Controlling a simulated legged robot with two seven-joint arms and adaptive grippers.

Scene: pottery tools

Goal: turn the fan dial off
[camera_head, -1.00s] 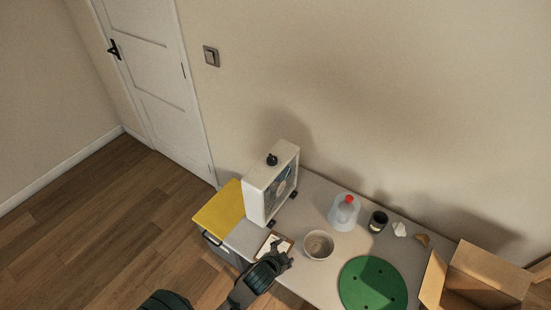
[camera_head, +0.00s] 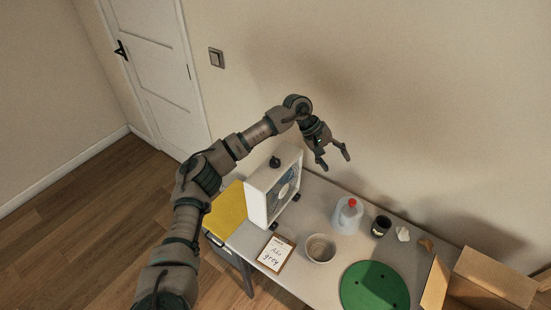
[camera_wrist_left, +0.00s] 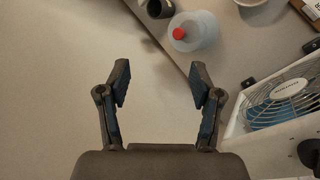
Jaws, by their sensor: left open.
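The white box fan (camera_head: 262,196) stands upright at the left part of the table, with its black dial (camera_head: 275,162) on top. In the left wrist view the fan (camera_wrist_left: 237,128) is at the right, and the dark dial (camera_wrist_left: 309,152) is cut by the right edge. My left gripper (camera_head: 334,163) is open and empty, in the air to the right of the fan and above table height. In the left wrist view its two fingers (camera_wrist_left: 160,82) are spread with nothing between them. The fingers are apart from the dial. My right gripper is not in view.
A clear bottle with a red cap (camera_head: 346,217), a bowl (camera_head: 320,248), a dark jar (camera_head: 381,226) and a green disc (camera_head: 360,291) stand on the table. A clipboard (camera_head: 275,253) lies before the fan. A cardboard box (camera_head: 493,277) is at right. The wall is behind.

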